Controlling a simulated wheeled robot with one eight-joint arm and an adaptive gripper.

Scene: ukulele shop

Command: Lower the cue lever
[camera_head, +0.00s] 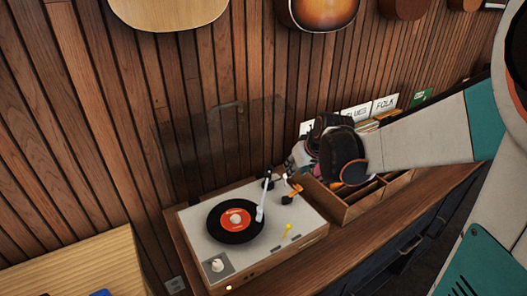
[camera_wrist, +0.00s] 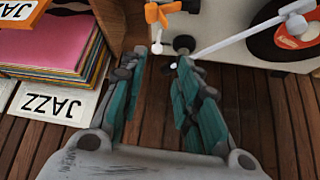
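The record player (camera_head: 255,255) is a pale box with a black record (camera_head: 222,228) with a red label. Its white tonearm (camera_head: 262,203) lies over the record's right edge. Beside the tonearm base is an orange part (camera_head: 292,192) and a thin white stalk with a round knob, which shows better in the wrist view (camera_wrist: 156,47). I cannot tell for sure which part is the cue lever; a yellow piece (camera_head: 287,230) also sits on the deck. My gripper (camera_wrist: 160,62) is open and empty, its teal fingers apart, near the player's back right corner; its fingers are largely hidden in the head view.
A wooden record crate (camera_head: 345,212) with record sleeves (camera_wrist: 62,45) and a JAZZ card (camera_wrist: 50,102) stands close beside my gripper. A slatted wood wall (camera_head: 120,130) with hanging guitars is behind. A clear lid (camera_head: 225,135) stands raised behind the player.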

